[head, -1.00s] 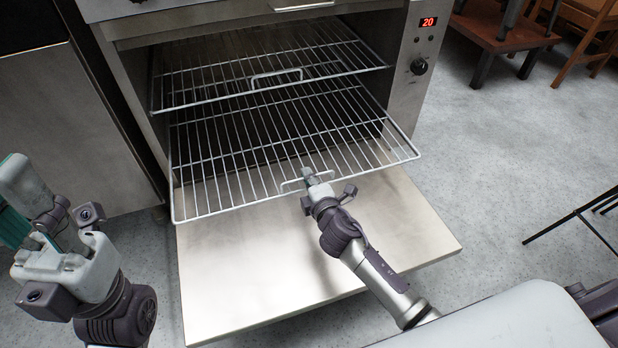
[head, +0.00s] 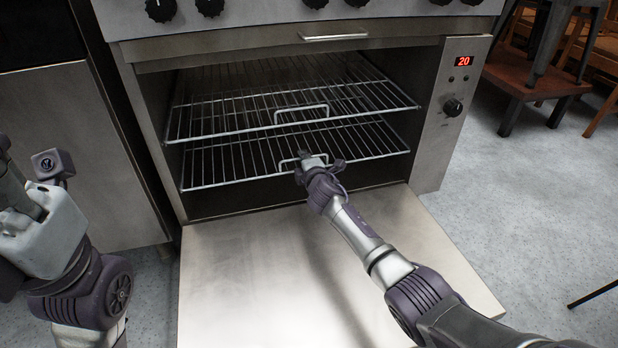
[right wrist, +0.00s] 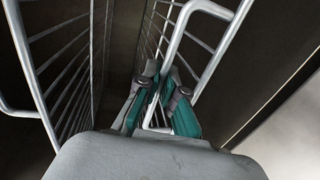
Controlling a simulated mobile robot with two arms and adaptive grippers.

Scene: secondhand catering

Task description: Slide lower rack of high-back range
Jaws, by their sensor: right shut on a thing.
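The high-back range (head: 445,110) stands ahead with its oven open. Its lower rack (head: 240,180), a silver wire grid, sits mostly inside the oven, its front edge close to the cavity mouth. My right gripper (head: 311,160) is at the middle of that edge, shut on the rack's raised wire handle (head: 282,166). In the right wrist view, the teal-padded fingers (right wrist: 160,100) close around a bar of the handle (right wrist: 176,40). My left gripper (head: 25,205) is at the left edge, apart from the range and partly cut off; its fingertips are hard to make out.
The upper rack (head: 200,128) lies just above, also with a wire handle (head: 300,113). The lowered oven door (head: 250,280) spreads flat below and in front of the cavity. A steel cabinet (head: 80,160) stands left. Open floor (head: 530,210) lies right, with a wooden table (head: 530,85) beyond.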

